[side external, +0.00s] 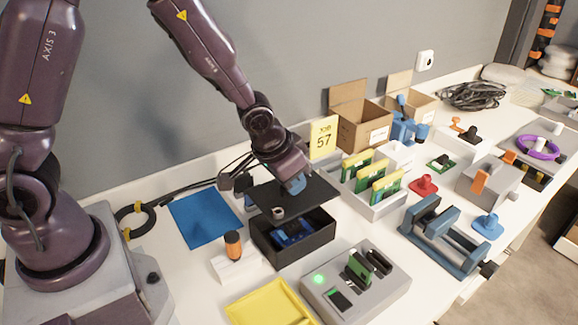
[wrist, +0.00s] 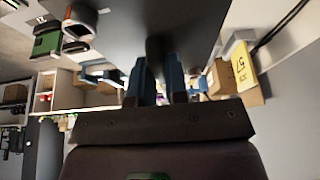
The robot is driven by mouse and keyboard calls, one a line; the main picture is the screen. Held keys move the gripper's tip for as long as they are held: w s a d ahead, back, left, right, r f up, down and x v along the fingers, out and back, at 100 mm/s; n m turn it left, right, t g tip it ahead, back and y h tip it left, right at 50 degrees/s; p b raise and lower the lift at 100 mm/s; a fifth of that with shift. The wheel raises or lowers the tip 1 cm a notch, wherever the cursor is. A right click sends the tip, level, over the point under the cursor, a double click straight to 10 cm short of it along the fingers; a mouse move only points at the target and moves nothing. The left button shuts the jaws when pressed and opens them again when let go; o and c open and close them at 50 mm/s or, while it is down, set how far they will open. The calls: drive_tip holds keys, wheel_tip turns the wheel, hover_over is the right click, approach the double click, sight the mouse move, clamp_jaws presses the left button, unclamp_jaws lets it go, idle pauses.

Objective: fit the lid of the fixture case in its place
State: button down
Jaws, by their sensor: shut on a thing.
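My gripper (side external: 296,186) is shut on the lid (side external: 318,193), a flat dark plate, and holds it above the fixture case (side external: 279,256). The case is a black open-topped box with a blue item (side external: 290,234) inside. The lid is apart from the case and looks roughly level, covering part of its opening from this view. In the wrist view the blue fingers of my gripper (wrist: 158,78) grip a dark knob (wrist: 156,50) on the lid (wrist: 190,18). The case cannot be made out in the wrist view.
A grey fixture block (side external: 384,297) with a green light and a yellow tray (side external: 268,304) stand in front. A white rack (side external: 378,207) of green cards stands at right.

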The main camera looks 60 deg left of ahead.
sight(291, 200)
drive_tip(key=shift+f, duration=2.3)
drive_tip(key=shift+f, duration=0.15)
drive_tip(key=shift+f, duration=1)
drive_tip(key=c, duration=1.1)
unclamp_jaws()
drive_tip(key=shift+o, duration=0.2)
drive_tip(key=v, duration=1.3)
drive_tip(key=shift+f, duration=0.1)
